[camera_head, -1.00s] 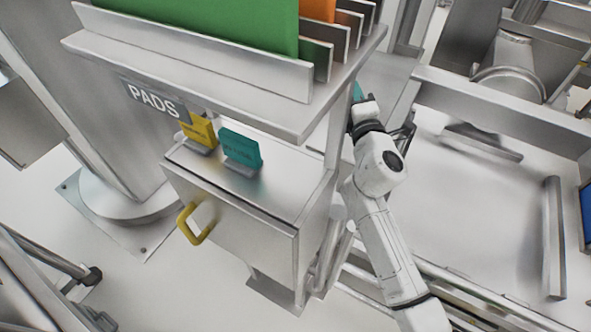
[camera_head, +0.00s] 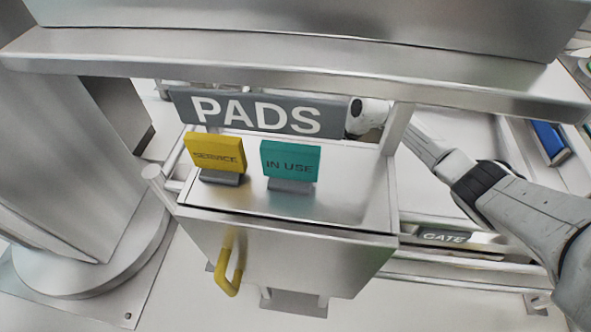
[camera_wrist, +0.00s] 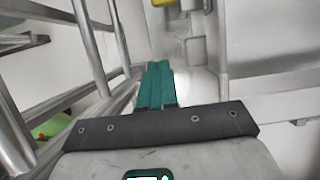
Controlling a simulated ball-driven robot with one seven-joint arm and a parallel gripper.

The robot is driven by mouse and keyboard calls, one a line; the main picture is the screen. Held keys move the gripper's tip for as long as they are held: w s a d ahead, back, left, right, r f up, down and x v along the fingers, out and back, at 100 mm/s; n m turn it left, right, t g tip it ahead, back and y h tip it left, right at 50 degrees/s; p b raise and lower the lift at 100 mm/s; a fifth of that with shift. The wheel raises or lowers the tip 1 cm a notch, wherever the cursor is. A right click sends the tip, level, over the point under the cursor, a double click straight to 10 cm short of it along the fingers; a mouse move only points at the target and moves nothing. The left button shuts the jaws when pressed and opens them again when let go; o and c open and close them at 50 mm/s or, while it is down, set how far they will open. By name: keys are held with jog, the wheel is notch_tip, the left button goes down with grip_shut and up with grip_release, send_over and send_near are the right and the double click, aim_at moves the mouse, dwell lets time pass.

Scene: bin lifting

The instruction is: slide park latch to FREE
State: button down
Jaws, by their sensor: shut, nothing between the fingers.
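My gripper (camera_wrist: 158,88) shows in the wrist view as two teal fingers pressed together, with nothing between them. Beyond the fingertips is a pale metal surface with small grey blocks (camera_wrist: 195,50) and a yellow piece (camera_wrist: 164,3) at the top edge. I cannot tell whether any of these is the park latch, and no FREE marking is readable. In the head view my arm reaches in from the right and its end passes behind the PADS sign (camera_head: 262,112), so the gripper is hidden there.
A metal cabinet (camera_head: 290,240) with a yellow handle (camera_head: 230,270) carries a yellow SERVICE tag (camera_head: 215,153) and a teal IN USE tag (camera_head: 289,162). A shelf edge (camera_head: 290,62) crosses above. A GATE label (camera_head: 445,237) is at right. Metal rails (camera_wrist: 88,45) run left of the fingers.

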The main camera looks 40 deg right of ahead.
jog(key=shift+w+a, duration=0.1)
jog(key=shift+a, duration=0.05)
jog(key=w+a+f+b, duration=0.4)
jog(key=w+f+b, duration=0.2)
jog(key=f+b, duration=0.3)
jog(key=shift+a+b, duration=0.35)
jog(key=shift+b, duration=1.75)
jog(key=shift+f, duration=0.1)
jog(key=w+a, duration=0.1)
jog(key=w, duration=0.1)
jog(key=w+a, duration=0.2)
jog(key=shift+w+a, duration=0.2)
